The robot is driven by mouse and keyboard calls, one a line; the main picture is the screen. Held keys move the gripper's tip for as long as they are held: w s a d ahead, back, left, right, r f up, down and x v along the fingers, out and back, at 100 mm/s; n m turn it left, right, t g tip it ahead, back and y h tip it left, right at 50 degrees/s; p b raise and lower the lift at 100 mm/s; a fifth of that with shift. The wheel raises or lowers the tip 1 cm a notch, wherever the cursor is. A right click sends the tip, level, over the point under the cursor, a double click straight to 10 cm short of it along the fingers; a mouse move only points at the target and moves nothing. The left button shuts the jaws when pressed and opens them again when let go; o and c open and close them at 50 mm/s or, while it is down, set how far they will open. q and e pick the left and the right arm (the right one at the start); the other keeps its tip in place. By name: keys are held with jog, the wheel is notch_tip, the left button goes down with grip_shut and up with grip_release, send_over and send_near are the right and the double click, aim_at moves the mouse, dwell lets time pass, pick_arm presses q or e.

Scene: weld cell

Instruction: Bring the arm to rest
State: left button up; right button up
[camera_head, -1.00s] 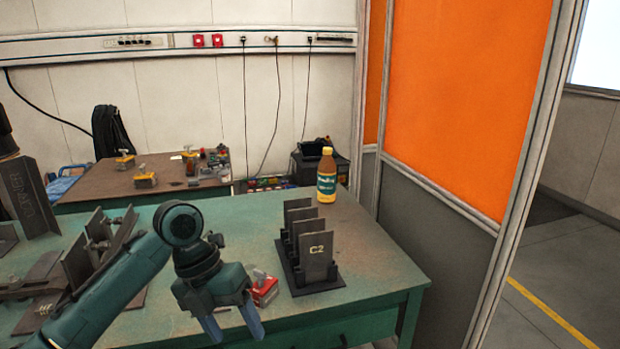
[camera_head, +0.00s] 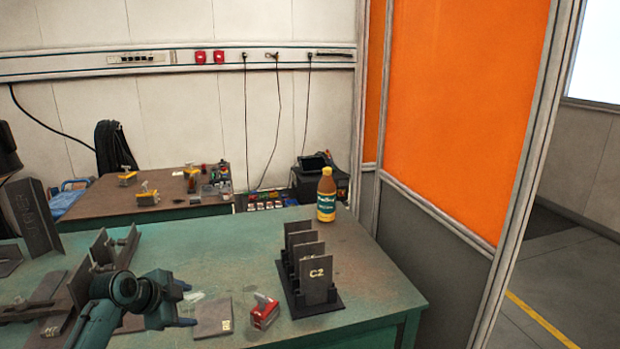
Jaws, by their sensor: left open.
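My left arm comes in from the lower left over the green table (camera_head: 240,240). Its gripper (camera_head: 186,305) is at the table's front left, with its fingers pointing right and apart, and nothing shows between them. A flat grey plate (camera_head: 212,318) with a small label lies just right of the fingertips. My right gripper is out of view.
A dark rack (camera_head: 310,300) holds upright plates, the front one marked C2. A red and white clamp-like item (camera_head: 264,312) lies left of it. A bottle (camera_head: 326,195) stands behind. Dark metal fixture parts (camera_head: 95,260) crowd the left. An orange panel (camera_head: 465,110) rises at right.

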pick_arm(q)
jog(key=w+a+r+n+t+y, duration=0.3)
jog(key=w+a+r+n+t, duration=0.15)
jog(key=r+n, duration=0.2)
jog(key=w+a+r+n+t+y, duration=0.3)
jog(key=r+n+t, duration=0.2)
jog(key=r+n, duration=0.15)
jog(key=s+d+f+m+g+h, duration=0.1)
jog(key=s+d+f+g+h, duration=0.1)
jog(key=s+d+f, duration=0.6)
jog(key=s+d+f+m+g+h, duration=0.15)
jog(key=s+d+f, duration=0.25)
jog(key=s+f, duration=0.75)
jog(key=s+d+f+g, duration=0.1)
jog(key=s+d+f, duration=0.1)
jog(key=s, duration=0.4)
jog(key=s+d+f+n+g+h, duration=0.1)
jog(key=s+d+f, duration=0.1)
jog(key=s+d, duration=0.2)
jog(key=s+d+f+g+h, duration=0.1)
jog(key=s+d+f, duration=0.2)
jog(key=s, duration=0.7)
jog(key=shift+s, duration=0.25)
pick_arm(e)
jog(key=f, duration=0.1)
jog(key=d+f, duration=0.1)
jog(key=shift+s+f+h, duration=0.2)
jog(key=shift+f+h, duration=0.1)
